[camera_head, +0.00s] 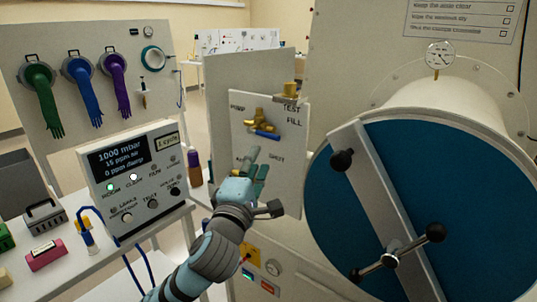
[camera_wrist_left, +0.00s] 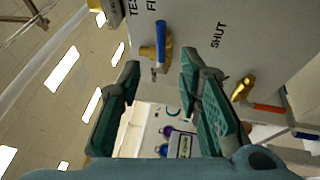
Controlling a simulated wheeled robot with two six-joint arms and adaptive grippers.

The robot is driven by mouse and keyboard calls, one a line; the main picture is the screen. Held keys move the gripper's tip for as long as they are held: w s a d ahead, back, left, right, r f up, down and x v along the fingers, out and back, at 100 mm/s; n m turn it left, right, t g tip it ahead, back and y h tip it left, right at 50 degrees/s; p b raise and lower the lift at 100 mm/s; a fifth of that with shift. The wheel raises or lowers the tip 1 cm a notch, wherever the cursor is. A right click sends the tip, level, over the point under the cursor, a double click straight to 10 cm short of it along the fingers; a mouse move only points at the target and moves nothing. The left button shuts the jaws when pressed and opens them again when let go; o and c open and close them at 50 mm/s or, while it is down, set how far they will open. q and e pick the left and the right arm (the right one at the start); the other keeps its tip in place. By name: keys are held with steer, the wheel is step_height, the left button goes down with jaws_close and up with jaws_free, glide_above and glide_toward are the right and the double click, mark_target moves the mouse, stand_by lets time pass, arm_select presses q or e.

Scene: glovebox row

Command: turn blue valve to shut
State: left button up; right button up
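The blue valve (camera_head: 265,134) is a blue lever on brass fittings, on a pale panel (camera_head: 240,115) in the head view. Labels PUMP, TEST and FILL are above it and SHUT below right. The lever also shows in the left wrist view (camera_wrist_left: 162,42), beyond and between the fingertips. My left gripper (camera_head: 256,164) is just below the lever in the head view, with green fingers. In the left wrist view (camera_wrist_left: 160,68) these fingers are spread apart with nothing between them; contact with the lever cannot be made out. My right gripper is in neither view.
A big round blue door (camera_head: 330,225) with black knobs stands at right. A gas monitor (camera_head: 130,170) is on the bench at left. A brass fitting (camera_head: 290,90) juts out above the panel.

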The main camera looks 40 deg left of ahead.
mark_target(268, 137)
arm_select(q)
steer(key=p+x, duration=0.2)
steer(key=x, duration=0.9)
steer(key=shift+w+f, duration=0.1)
steer(key=shift+w, duration=0.4)
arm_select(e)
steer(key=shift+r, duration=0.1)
arm_select(q)
jaws_close()
